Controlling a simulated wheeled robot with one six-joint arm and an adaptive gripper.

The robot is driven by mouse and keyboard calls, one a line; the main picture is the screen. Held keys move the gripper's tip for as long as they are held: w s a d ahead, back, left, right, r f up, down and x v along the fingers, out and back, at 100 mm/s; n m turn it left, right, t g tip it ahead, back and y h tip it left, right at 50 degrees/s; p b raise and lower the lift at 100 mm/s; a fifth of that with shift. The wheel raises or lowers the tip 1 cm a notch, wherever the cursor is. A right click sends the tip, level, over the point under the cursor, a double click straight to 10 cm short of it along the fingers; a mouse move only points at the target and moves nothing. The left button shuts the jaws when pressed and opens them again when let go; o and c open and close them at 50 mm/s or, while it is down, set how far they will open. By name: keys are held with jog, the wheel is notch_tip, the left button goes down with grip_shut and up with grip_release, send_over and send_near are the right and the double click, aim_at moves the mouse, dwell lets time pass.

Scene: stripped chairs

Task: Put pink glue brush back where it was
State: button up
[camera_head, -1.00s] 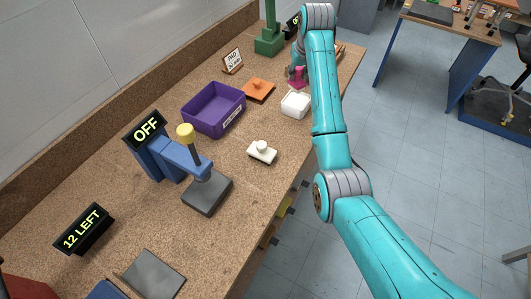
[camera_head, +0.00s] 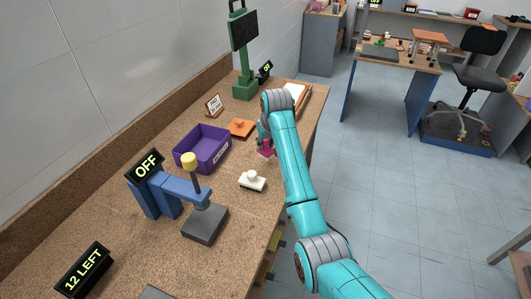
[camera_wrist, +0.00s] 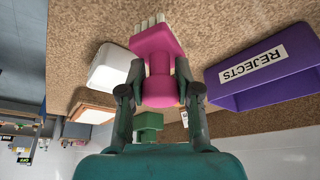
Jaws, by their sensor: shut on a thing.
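The pink glue brush (camera_wrist: 157,62) is held in my gripper (camera_wrist: 157,92), which is shut on its handle in the wrist view. Its pale bristles point at the worktop; whether they touch it I cannot tell. In the head view the pink brush (camera_head: 266,148) shows as a small patch beside my gripper (camera_head: 263,141), at the right of the purple bin.
The purple REJECTS bin (camera_head: 200,150) stands close by and also shows in the wrist view (camera_wrist: 262,78). An orange pad (camera_head: 240,128) and a white knobbed block (camera_head: 252,181) flank the area. A blue press (camera_head: 160,185) and green stand (camera_head: 243,80) are on the bench.

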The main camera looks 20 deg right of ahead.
aim_at(267, 149)
notch_tip(267, 149, down, 4)
jog(key=shift+f, duration=0.1)
jog(key=shift+f, duration=0.1)
jog(key=o, duration=1)
jog(key=v, duration=1.2)
jog(key=shift+r, duration=0.25)
